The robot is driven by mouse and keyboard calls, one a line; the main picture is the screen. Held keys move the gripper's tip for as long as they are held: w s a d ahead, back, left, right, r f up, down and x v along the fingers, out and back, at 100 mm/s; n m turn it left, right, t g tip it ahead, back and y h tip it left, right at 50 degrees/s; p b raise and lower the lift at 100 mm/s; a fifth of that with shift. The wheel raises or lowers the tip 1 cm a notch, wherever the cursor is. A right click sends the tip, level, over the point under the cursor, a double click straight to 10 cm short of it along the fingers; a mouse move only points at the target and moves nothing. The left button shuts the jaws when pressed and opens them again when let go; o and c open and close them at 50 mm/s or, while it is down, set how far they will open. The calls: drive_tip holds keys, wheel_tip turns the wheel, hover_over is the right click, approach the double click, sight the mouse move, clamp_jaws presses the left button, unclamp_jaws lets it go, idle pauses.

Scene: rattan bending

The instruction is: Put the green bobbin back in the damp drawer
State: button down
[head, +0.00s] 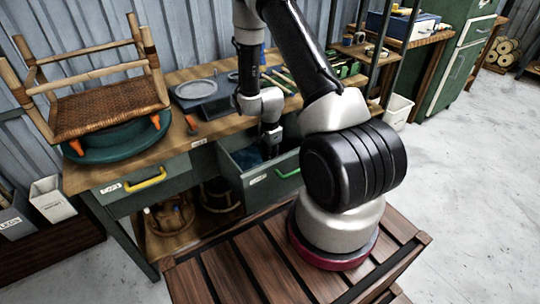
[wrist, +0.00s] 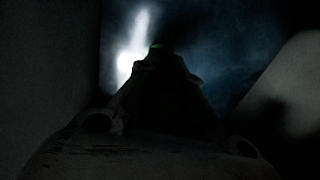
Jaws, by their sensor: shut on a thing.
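The drawer (head: 270,184) with a green handle and a white label is pulled open under the workbench. Its label is too small to read, so I cannot tell if it says damp. My gripper (head: 271,150) points down into this drawer, its tips hidden or in shadow. The wrist view is very dark. There, my gripper (wrist: 155,52) appears shut, with a small sliver of green at its tips that looks like the green bobbin (wrist: 155,45). The bobbin is otherwise hidden. A dark bluish surface lies beyond it, with a bright glare spot to the left.
A drawer (head: 140,186) with a yellow handle is closed at left. The workbench (head: 178,142) above carries a woven chair (head: 100,108) on a green round stand and a grey turntable-like device (head: 197,90). Baskets sit on the lower shelf. The floor (head: 465,160) at right is clear.

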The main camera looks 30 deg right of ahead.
drive_tip(key=shift+f, duration=0.1)
drive_tip(key=c, duration=1.5)
unclamp_jaws()
drive_tip(key=shift+c, duration=0.2)
drive_tip(key=shift+n, duration=0.5)
wheel_tip(320, 180, up, 16)
drive_tip(key=shift+a+f, duration=0.15)
drive_tip(key=shift+f, duration=0.05)
drive_tip(key=s+a+r+n+t, duration=0.1)
drive_tip(key=s+r+n, duration=0.15)
drive_tip(key=r, duration=0.45)
drive_tip(key=s+a+r+n+t, duration=0.1)
drive_tip(key=r+n, duration=0.2)
drive_tip(key=r, duration=0.4)
drive_tip(key=s+a+r+n+t, duration=0.1)
drive_tip(key=s+r+n, duration=0.4)
drive_tip(key=s, duration=0.5)
drive_tip(key=s+a+r+n+t, duration=0.1)
drive_tip(key=s+r+n, duration=0.5)
drive_tip(key=s+r, duration=0.4)
drive_tip(key=shift+s+a, duration=0.15)
drive_tip(key=shift+a, duration=0.25)
